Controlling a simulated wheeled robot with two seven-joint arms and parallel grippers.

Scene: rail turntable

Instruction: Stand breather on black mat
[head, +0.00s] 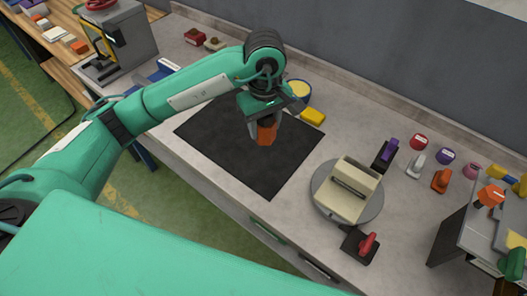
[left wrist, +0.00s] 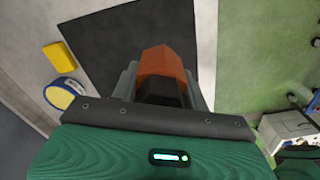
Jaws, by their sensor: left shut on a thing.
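My left gripper (head: 264,122) is shut on an orange piece (head: 266,133), which I take to be the breather. The gripper points down over the black mat (head: 215,132), near its middle. In the left wrist view the orange breather (left wrist: 166,62) shows between the two fingers, with a dark part nearer the palm. The black mat (left wrist: 105,45) lies beyond it. I cannot tell whether the breather's lower end touches the mat. My right gripper is not in view.
A yellow block (head: 312,116) and a blue-rimmed round container (head: 300,90) stand by the mat's far edge. A round turntable (head: 322,203) with a cream fixture is right of the mat. A red-handled item (head: 368,244) and several small parts lie further right.

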